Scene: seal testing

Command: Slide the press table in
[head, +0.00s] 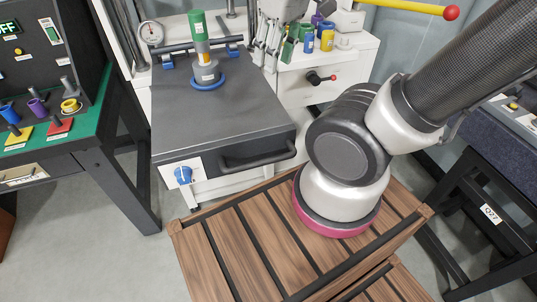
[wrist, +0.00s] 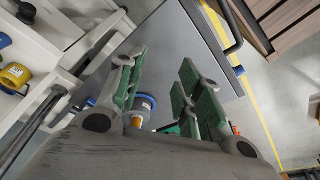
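The press table is a dark grey slab (head: 215,110) that juts out from the white press frame towards me. A black bar handle (head: 258,156) is on its front face, beside a blue knob (head: 183,175). A green, orange and grey stack (head: 205,62) stands upright in a blue ring at its back. My gripper (head: 271,62) shows at the top of the head view, beyond the slab's back right. In the wrist view my gripper (wrist: 160,65) is open with nothing between its green-padded fingers. The handle (wrist: 233,22) is at upper right there, apart from the fingers.
Small coloured parts (head: 326,40) stand on a white cabinet at the back right. A green-edged bench (head: 70,140) is close on the left, and a dark bench (head: 490,160) is on the right. A round gauge (head: 151,33) is behind the slab at left.

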